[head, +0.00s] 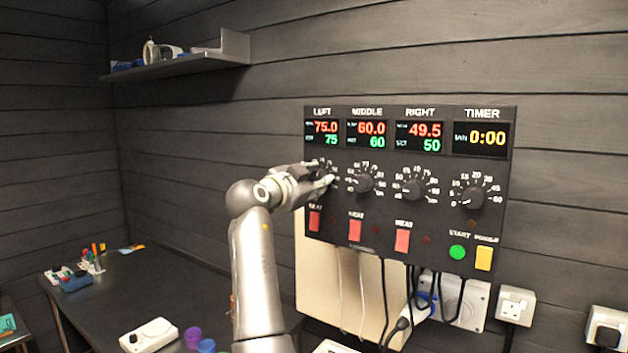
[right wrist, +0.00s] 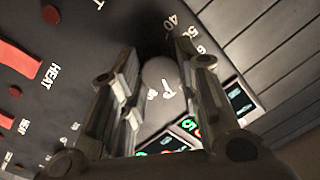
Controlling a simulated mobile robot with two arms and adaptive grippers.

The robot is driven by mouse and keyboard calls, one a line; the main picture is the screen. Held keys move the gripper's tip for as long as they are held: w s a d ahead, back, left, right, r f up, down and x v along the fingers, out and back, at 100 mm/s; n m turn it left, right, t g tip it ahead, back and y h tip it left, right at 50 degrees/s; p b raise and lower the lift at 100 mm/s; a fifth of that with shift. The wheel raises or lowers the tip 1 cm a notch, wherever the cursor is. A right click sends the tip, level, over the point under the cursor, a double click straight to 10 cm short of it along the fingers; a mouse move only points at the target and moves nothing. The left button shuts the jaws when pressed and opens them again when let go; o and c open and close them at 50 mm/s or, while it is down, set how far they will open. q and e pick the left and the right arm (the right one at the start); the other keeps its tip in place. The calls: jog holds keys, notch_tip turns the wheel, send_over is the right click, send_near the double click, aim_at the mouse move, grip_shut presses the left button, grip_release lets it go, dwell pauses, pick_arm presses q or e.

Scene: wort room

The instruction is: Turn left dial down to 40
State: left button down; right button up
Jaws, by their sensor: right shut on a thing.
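The control panel (head: 400,210) hangs on the wall. Its left display (head: 321,133) reads 75.0 in red over 75 in green. My right gripper (head: 322,178) is at the left dial and mostly covers it in the head view. In the right wrist view the left dial (right wrist: 160,73) is a round grey knob between the two fingers of my right gripper (right wrist: 160,85), which is shut on it. The 40 mark on its scale shows just beyond the fingertips. My left gripper is not in view.
The middle dial (head: 361,183) is close to the right of my gripper, with the right dial (head: 414,188) and timer dial (head: 472,196) further along. Red heat switches (head: 314,221) sit below. Cables (head: 384,300) hang under the panel. A dark bench (head: 130,290) is at left.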

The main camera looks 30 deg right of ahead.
jog(key=n, duration=0.3)
jog(key=shift+r+n, duration=0.15)
jog(key=shift+n, duration=0.15)
jog(key=n+p, duration=0.1)
jog(key=n, duration=0.3)
jog(key=shift+p, duration=0.35)
jog(key=n+g+p, duration=0.1)
jog(key=n, duration=0.2)
jog(key=shift+r+n, duration=0.1)
jog(key=shift+n, duration=0.2)
jog(key=n+p, duration=0.1)
jog(key=n, duration=0.2)
jog(key=shift+w, duration=0.1)
jog(key=n+p, duration=0.2)
jog(key=n, duration=0.1)
jog(key=shift+n+g, duration=0.3)
jog(key=shift+n, duration=0.1)
jog(key=n, duration=0.2)
jog(key=shift+n+g+p, duration=0.3)
jog(key=shift+n+h, duration=0.3)
jog(key=shift+n, duration=2.8)
jog(key=shift+w, duration=0.1)
